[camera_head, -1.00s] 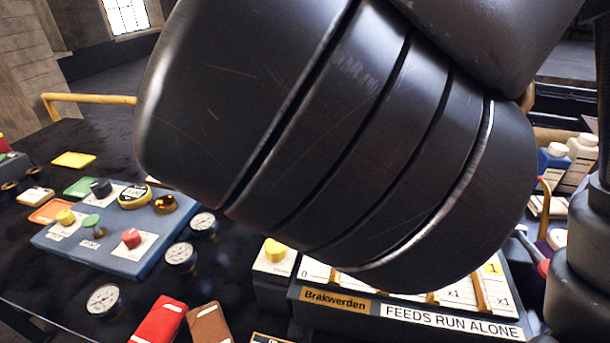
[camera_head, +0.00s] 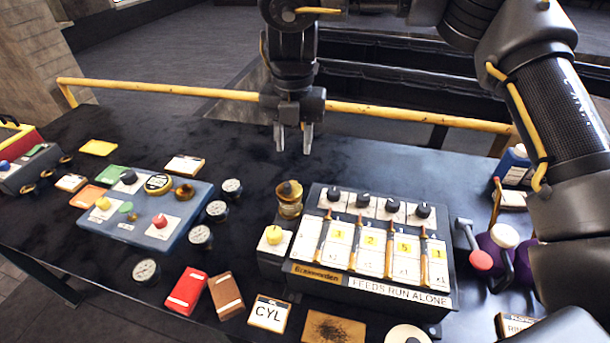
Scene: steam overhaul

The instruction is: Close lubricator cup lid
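A small brass and amber lubricator cup (camera_head: 289,208) stands on the dark table, just left of the grey lubricator box (camera_head: 377,289). A rounded brass part, which looks like its lid (camera_head: 289,187), shows at the top of the cup. It is too small to tell how far the lid is open. My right gripper (camera_head: 294,150) points down beyond the cup, above the table's far part. Its two fingers are apart with nothing between them. It does not appear to touch the cup. My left gripper is out of view.
A blue-grey panel (camera_head: 150,238) with knobs lies left, with several gauges (camera_head: 200,237) beside it. Red and brown blocks (camera_head: 186,292) lie in front. Bottles and a red-ended lever (camera_head: 480,260) stand right. A yellow rail (camera_head: 400,115) runs behind the table. The table's back middle is clear.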

